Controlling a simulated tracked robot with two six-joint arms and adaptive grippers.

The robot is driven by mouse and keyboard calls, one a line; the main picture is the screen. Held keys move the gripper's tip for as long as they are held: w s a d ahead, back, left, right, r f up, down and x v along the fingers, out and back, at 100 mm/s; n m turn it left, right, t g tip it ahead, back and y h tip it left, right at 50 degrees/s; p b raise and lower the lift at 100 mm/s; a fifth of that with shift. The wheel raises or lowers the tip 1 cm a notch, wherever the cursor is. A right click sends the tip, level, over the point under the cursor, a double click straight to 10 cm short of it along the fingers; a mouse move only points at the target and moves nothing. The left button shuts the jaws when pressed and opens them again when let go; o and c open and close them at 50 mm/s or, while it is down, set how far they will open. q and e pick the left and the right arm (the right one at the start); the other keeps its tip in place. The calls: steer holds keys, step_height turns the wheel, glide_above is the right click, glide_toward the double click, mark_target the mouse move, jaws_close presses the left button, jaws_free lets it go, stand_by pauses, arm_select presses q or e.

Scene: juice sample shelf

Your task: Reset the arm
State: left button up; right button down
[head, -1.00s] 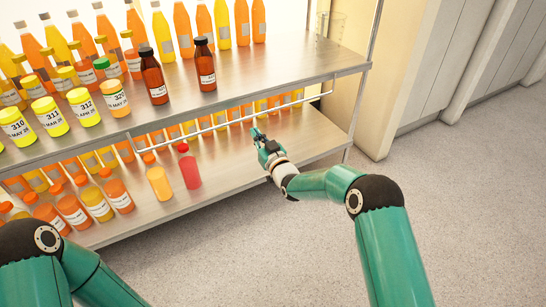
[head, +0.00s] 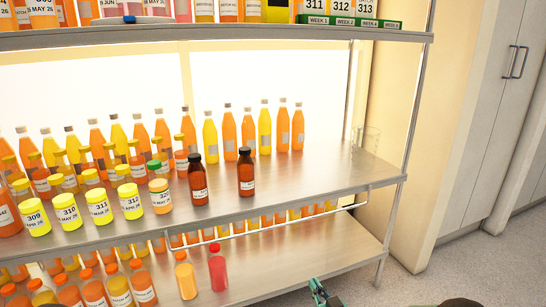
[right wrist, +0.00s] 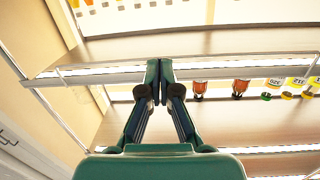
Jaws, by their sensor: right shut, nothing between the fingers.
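My right gripper (head: 318,288) shows at the bottom edge of the head view, in front of the lower shelf (head: 345,250) near its right end. Most of it is cut off there. In the right wrist view its two fingers (right wrist: 159,70) are together with nothing between them, and no bottle touches them. My left gripper is not in view.
Two brown bottles (head: 246,172) stand near the front of the middle shelf (head: 300,180), beside yellow-capped jars (head: 132,202). A red bottle (head: 217,268) stands on the lower shelf. The floor (head: 455,268) right of the shelf is clear.

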steer(key=s+d+f+m+g+h, duration=0.1)
steer(key=s+f+m+g+h, duration=0.15)
steer(key=s+f+g, duration=1.1)
steer(key=s+a+f+m+g+y, duration=0.1)
steer(key=s+f, duration=0.2)
steer(key=s, duration=0.9)
steer(key=s+a+f+m+g+y, duration=0.1)
steer(key=s+f+g, duration=0.15)
steer(key=s, duration=0.95)
step_height(320, 180, up, 35)
steer(key=t+p, duration=0.1)
steer(key=p, duration=3.4)
steer(key=shift+w, duration=0.25)
steer(key=shift+h, duration=0.25)
steer(key=shift+w, duration=0.1)
